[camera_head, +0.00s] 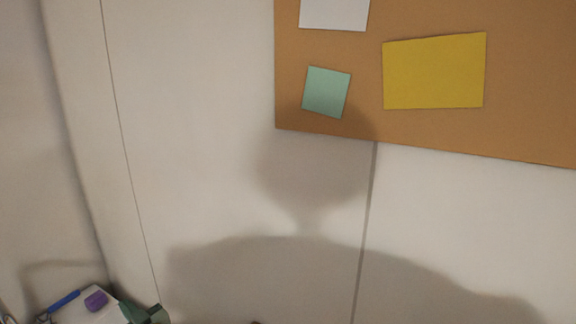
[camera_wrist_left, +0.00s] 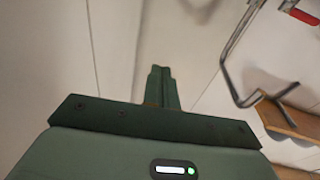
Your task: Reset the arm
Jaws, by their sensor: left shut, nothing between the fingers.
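My left gripper (camera_head: 146,313) shows as a dark green shape at the bottom left edge of the head view, cut off by the frame. In the left wrist view its green fingers (camera_wrist_left: 161,88) are together, with nothing between them, in front of a pale wall. My right gripper is in neither view.
Beside my left gripper in the head view are a white surface (camera_head: 75,315), a blue stick-like item (camera_head: 64,301) and a purple item (camera_head: 96,301). A corkboard (camera_head: 430,130) hangs on the wall. The wrist view shows a bent metal frame (camera_wrist_left: 228,80) and a wooden shelf (camera_wrist_left: 300,122).

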